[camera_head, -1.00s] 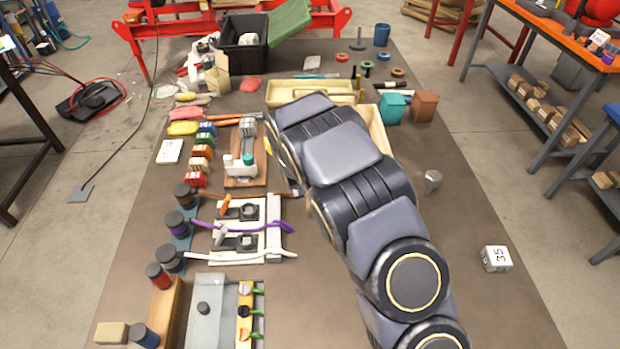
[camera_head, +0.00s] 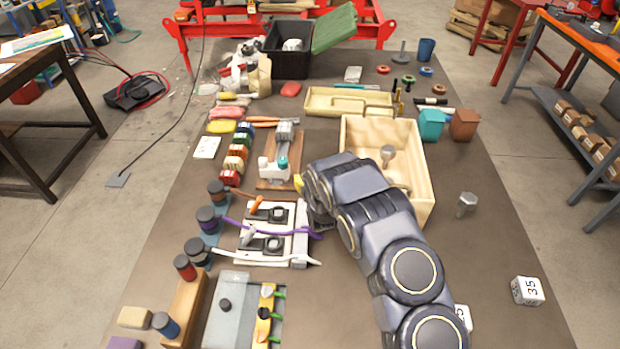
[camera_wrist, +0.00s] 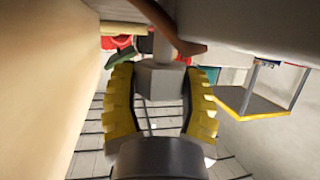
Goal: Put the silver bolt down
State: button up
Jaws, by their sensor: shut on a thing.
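In the wrist view my gripper (camera_wrist: 160,98) has its two yellow ribbed fingers closed on the grey head of a silver bolt (camera_wrist: 160,80). The bolt's shank points up the picture, away from the fingers. In the head view my arm hides most of the gripper and the held bolt; a small yellow part shows at the board's right edge. A second silver bolt (camera_head: 388,155) sits in the cream bin (camera_head: 428,190). A third bolt (camera_head: 467,203) stands on the table right of the bin. I cannot tell whether the held bolt touches anything.
A wooden board with a small vise (camera_head: 284,135) lies left of my gripper. Switch plates with cables (camera_head: 275,243) are below it. A shallow cream tray (camera_head: 330,101) lies behind. Teal (camera_head: 432,124) and brown containers (camera_head: 464,124) stand right. The right side of the table is fairly clear.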

jog(key=shift+f, duration=0.15)
jog(key=o, duration=1)
jog(key=shift+o, duration=0.2)
jog(key=shift+s+r, duration=0.1)
jog(key=shift+r, duration=0.1)
jog(key=v, duration=0.6)
jog(key=shift+s+r, duration=0.15)
jog(key=shift+s, duration=0.05)
jog(key=shift+o, duration=0.8)
jog(key=shift+s+d+r, duration=0.1)
jog(key=shift+s+r, duration=0.05)
jog(key=shift+s, duration=0.2)
